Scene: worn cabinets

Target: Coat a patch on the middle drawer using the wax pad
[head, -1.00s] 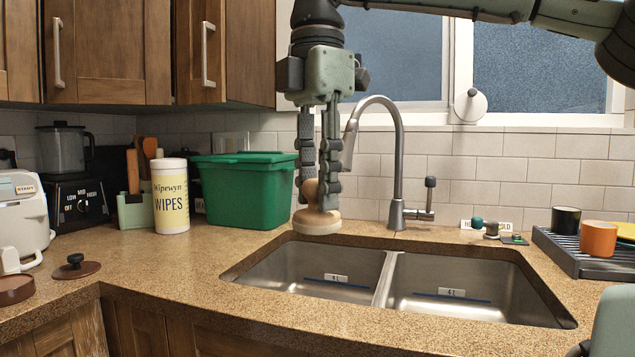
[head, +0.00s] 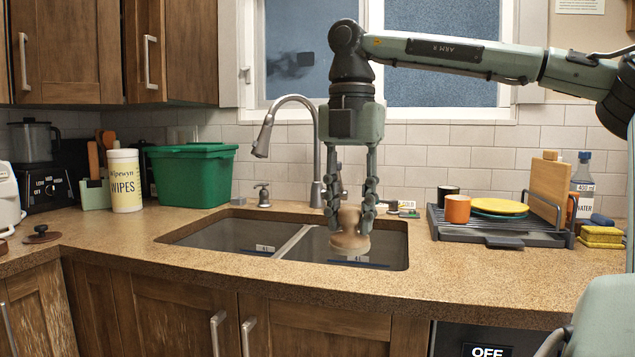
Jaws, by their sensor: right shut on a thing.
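My right gripper (head: 368,207) hangs fingers-down over the right sink basin. It is shut on the wax pad (head: 350,236), a round pale-tan pad with a knob-like brown grip between the fingers. The pad is in the air, apart from the counter. The middle drawer is not identifiable in this view; only cabinet doors show below the counter. My left gripper is not in view.
The double sink (head: 230,235) and tap (head: 315,150) are close to the right gripper. A dish rack (head: 470,235) with an orange cup (head: 457,209) stands at right. The green bin (head: 190,178) and wipes tub (head: 125,182) stand at left.

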